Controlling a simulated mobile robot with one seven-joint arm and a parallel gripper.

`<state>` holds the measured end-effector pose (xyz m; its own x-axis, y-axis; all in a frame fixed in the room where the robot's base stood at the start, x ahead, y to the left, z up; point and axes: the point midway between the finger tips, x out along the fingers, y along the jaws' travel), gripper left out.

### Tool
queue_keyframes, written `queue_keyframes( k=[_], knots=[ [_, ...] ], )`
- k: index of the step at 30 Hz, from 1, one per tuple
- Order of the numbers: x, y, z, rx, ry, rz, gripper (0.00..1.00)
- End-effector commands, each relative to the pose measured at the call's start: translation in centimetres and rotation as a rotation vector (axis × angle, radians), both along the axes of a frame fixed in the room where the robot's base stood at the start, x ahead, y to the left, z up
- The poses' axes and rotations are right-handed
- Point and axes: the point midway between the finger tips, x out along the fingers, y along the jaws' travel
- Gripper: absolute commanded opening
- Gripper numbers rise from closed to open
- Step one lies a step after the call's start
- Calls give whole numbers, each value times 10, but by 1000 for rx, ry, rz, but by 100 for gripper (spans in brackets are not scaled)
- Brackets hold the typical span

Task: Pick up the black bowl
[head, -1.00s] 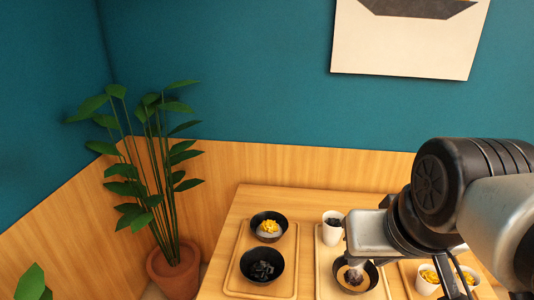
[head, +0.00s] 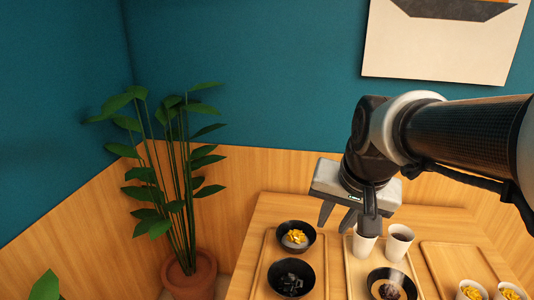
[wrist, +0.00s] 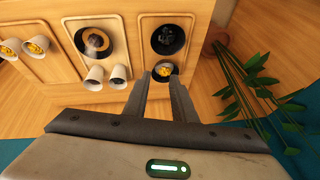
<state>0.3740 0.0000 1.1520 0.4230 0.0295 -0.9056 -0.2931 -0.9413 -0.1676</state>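Three black bowls are in view. One with yellow topping (head: 295,237) stands at the back of the left tray; it also shows in the wrist view (wrist: 163,72), just beyond my fingertips. One with black contents (head: 291,279) stands in front of it, also in the wrist view (wrist: 168,41). A third black bowl (head: 391,284), with a dark round lump inside, is on the middle tray. My gripper (head: 338,219) is open and empty, pointing down to the right of the yellow-topped bowl in the head view. In the wrist view its fingers (wrist: 161,82) are apart with nothing between them.
Two white cups (head: 398,242) stand at the back of the middle tray (head: 351,277), one partly behind my gripper. White cups with yellow contents (head: 472,290) are on the right tray (head: 455,262). A potted plant (head: 188,274) stands left of the table.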

Motion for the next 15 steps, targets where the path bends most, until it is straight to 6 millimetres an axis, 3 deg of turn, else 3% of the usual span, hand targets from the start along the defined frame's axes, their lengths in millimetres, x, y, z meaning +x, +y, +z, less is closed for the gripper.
queue_keyframes(
  k=[1, 5, 9, 15],
  knots=[
    [20, -3, -24, 34, 19, -54, 24],
    [73, -10, -65, 134, 49, -205, 24],
    [127, -21, -121, 249, 82, -377, 24],
    [182, -38, -192, 387, 118, -584, 24]
  ],
)
